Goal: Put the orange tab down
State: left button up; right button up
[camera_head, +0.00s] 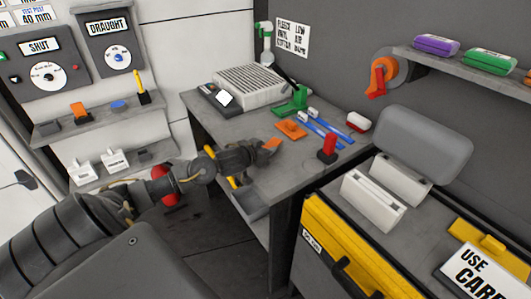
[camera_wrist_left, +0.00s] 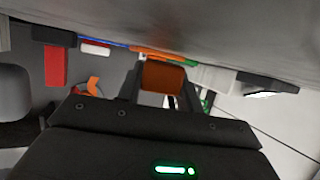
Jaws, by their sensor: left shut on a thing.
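My left gripper (camera_head: 266,148) reaches in from the left to the near left part of the grey workbench (camera_head: 330,172). It is shut on a small orange tab (camera_head: 272,144), which sticks out at the fingertips. In the left wrist view, the orange tab (camera_wrist_left: 163,78) sits between the two dark fingers. I cannot tell whether the tab touches the bench top. A second, flat orange piece (camera_head: 291,129) lies on the bench just beyond the gripper. My right gripper is not in view.
Blue-handled tools (camera_head: 325,131), a green stand (camera_head: 292,101), a red block on a dark base (camera_head: 328,148) and a white-and-red piece (camera_head: 357,122) stand around the bench. A ribbed grey box (camera_head: 250,85) is at the back. The bench's front edge is close to the gripper.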

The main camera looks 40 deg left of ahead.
pick_arm(q)
jog(key=shift+f, duration=0.85)
jog(key=shift+f, duration=0.1)
jog(key=o, duration=1)
jog(key=shift+c, duration=0.2)
jog(key=shift+s, duration=0.2)
jog(key=v, duration=1.1)
jog(key=shift+s+r, duration=0.3)
jog(key=shift+r, duration=0.05)
